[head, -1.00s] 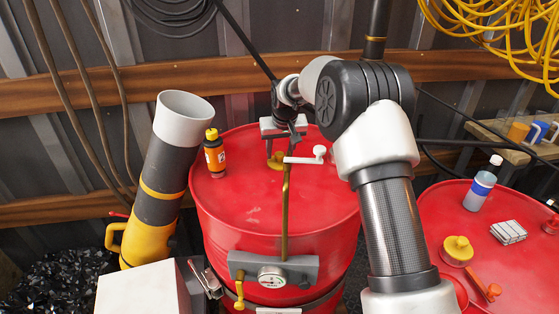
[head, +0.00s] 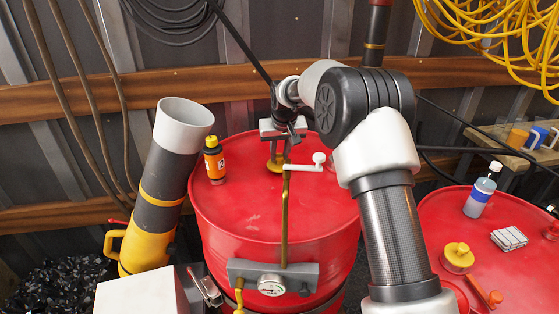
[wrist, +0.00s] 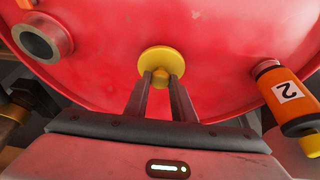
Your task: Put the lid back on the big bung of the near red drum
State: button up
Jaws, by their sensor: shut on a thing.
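The near red drum (head: 250,215) stands in the middle of the head view. My gripper (head: 275,155) reaches down over the far part of its top. In the wrist view my gripper (wrist: 160,80) is shut on the knob of a round yellow lid (wrist: 150,60). The lid also shows in the head view (head: 275,165); I cannot tell whether it touches the drum top. An open metal-rimmed bung (wrist: 42,38) is at upper left in the wrist view, apart from the lid.
An orange and black bottle (head: 214,160) stands on the drum's left side. A white-handled lever (head: 305,166) and a brass rod (head: 285,215) are near the gripper. A gauge (head: 271,285) is at the front. Another red drum (head: 445,210) at right bears a yellow cap (head: 458,257).

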aim_at(283, 156)
jog(key=r, duration=0.5)
jog(key=d+r, duration=0.1)
jog(key=r, duration=0.1)
jog(key=shift+w+r+p, duration=0.1)
jog(key=shift+r+p, duration=0.3)
jog(key=w+d+p, duration=0.2)
jog(key=d+p, duration=0.5)
jog(key=d, duration=1.1)
jog(key=shift+s+d+f+b, duration=0.1)
jog(key=shift+d+f+b, duration=0.15)
jog(key=shift+f+b, duration=1.05)
jog(key=shift+d+f+b, duration=0.2)
jog(key=shift+f+b, duration=0.65)
jog(key=shift+f, duration=0.7)
jog(key=shift+f, duration=0.2)
jog(key=o, duration=1.6)
